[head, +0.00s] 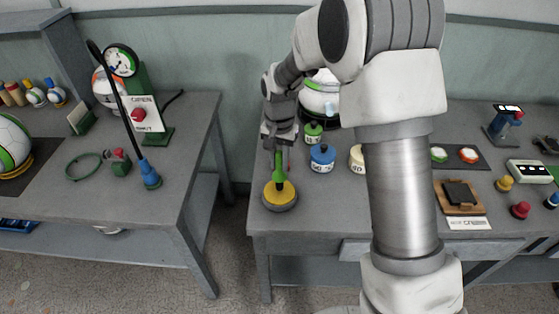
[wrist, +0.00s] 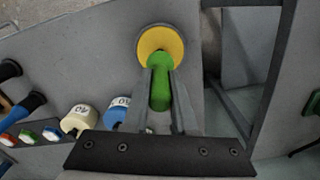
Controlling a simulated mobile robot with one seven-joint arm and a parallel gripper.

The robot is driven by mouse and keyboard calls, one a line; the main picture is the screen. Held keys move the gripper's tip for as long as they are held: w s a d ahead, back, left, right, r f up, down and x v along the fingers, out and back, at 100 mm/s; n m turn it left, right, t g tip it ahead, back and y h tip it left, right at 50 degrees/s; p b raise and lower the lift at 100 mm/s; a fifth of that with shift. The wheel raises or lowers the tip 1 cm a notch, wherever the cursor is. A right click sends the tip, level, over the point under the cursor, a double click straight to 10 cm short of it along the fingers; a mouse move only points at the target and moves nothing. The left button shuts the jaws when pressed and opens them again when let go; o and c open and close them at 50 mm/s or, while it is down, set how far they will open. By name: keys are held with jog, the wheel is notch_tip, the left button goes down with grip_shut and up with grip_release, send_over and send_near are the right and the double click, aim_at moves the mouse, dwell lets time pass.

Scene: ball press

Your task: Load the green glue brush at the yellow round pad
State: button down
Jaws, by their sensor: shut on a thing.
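My gripper (head: 279,140) is shut on the green glue brush (head: 280,168), which points downward from the fingers near the front left corner of the right table. In the wrist view the green brush (wrist: 160,90) sits between the two fingers. The yellow round pad (head: 287,194) lies in a grey round base directly below the brush. In the wrist view the yellow pad (wrist: 162,41) lies at the brush's far end, partly covered by it. The brush's lower end overlaps the pad in both views; I cannot tell whether it presses on it.
A blue weight (head: 322,158), a cream weight (head: 357,159) and a green weight (head: 313,133) stand right of and behind the brush. A ball (head: 320,95) stands behind my gripper. A gap separates this table from the left table (head: 190,125). My arm hides the table's middle.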

aim_at(280, 152)
jog(key=shift+f+b, duration=0.4)
jog(key=shift+f, duration=0.2)
dwell(1.5)
jog(key=shift+r+p, duration=2.45)
jog(key=shift+r, duration=1.15)
